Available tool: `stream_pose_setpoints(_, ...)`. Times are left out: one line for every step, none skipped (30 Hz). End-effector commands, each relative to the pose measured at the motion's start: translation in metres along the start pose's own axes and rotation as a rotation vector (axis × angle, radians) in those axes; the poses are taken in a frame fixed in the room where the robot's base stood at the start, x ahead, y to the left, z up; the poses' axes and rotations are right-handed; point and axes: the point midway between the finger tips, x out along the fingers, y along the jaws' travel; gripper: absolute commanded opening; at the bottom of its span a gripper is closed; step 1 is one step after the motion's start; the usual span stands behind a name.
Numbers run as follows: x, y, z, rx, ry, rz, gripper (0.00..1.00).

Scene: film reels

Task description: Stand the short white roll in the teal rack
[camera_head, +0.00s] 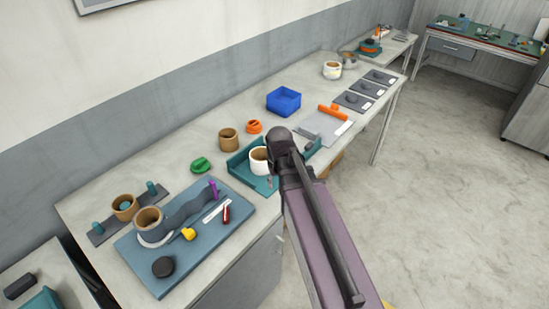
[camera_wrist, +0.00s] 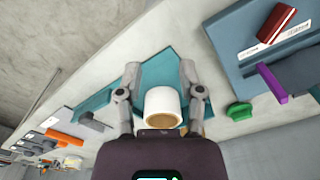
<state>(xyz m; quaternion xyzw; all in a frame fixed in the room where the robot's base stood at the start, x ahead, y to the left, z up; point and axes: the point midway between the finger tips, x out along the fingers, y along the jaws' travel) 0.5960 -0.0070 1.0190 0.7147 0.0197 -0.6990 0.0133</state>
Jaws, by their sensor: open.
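A short white roll (camera_head: 259,161) with a tan inside stands in the teal rack (camera_head: 236,171) near the middle of the bench. In the wrist view the white roll (camera_wrist: 162,101) is between my gripper's fingers (camera_wrist: 160,76), with the teal rack (camera_wrist: 160,71) behind it. My gripper is open, with one finger on each side of the roll and a visible gap on each side. In the head view my arm covers the right part of the rack and my fingers are mostly hidden.
A blue board (camera_head: 180,262) with tools and a tan roll (camera_head: 148,219) lies at front left. A tan roll (camera_head: 228,139), a green piece (camera_head: 201,165) and an orange piece (camera_head: 254,127) lie near the rack. A blue bin (camera_head: 284,101) and another white roll (camera_head: 332,70) stand farther back.

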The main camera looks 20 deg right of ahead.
Motion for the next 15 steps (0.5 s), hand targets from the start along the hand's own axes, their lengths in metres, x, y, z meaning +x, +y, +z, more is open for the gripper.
stream_pose_setpoints(-0.001, -0.004, 0.025, 0.012, -0.006, 0.003, 0.49)
stream_pose_setpoints(-0.001, -0.005, 0.033, 0.019, -0.009, 0.005, 0.49)
stream_pose_setpoints(-0.001, -0.006, 0.042, 0.027, -0.013, 0.007, 0.49)
stream_pose_setpoints(-0.001, -0.007, 0.047, 0.033, -0.015, 0.008, 0.49)
stream_pose_setpoints(-0.001, -0.008, 0.051, 0.037, -0.017, 0.009, 0.49)
stream_pose_setpoints(-0.001, -0.008, 0.055, 0.041, -0.020, 0.010, 0.49)
stream_pose_setpoints(-0.001, -0.009, 0.057, 0.043, -0.021, 0.010, 0.49)
stream_pose_setpoints(-0.001, -0.009, 0.059, 0.045, -0.022, 0.011, 0.49)
stream_pose_setpoints(-0.001, -0.009, 0.059, 0.047, -0.023, 0.011, 0.49)
stream_pose_setpoints(-0.001, -0.009, 0.059, 0.048, -0.023, 0.011, 0.49)
stream_pose_setpoints(-0.001, -0.009, 0.059, 0.048, -0.023, 0.011, 0.49)
stream_pose_setpoints(-0.001, -0.009, 0.059, 0.048, -0.023, 0.011, 0.49)
stream_pose_setpoints(-0.001, -0.009, 0.058, 0.048, -0.023, 0.011, 0.49)
stream_pose_setpoints(-0.001, -0.009, 0.058, 0.048, -0.023, 0.011, 0.49)
stream_pose_setpoints(-0.001, -0.009, 0.058, 0.048, -0.023, 0.011, 0.49)
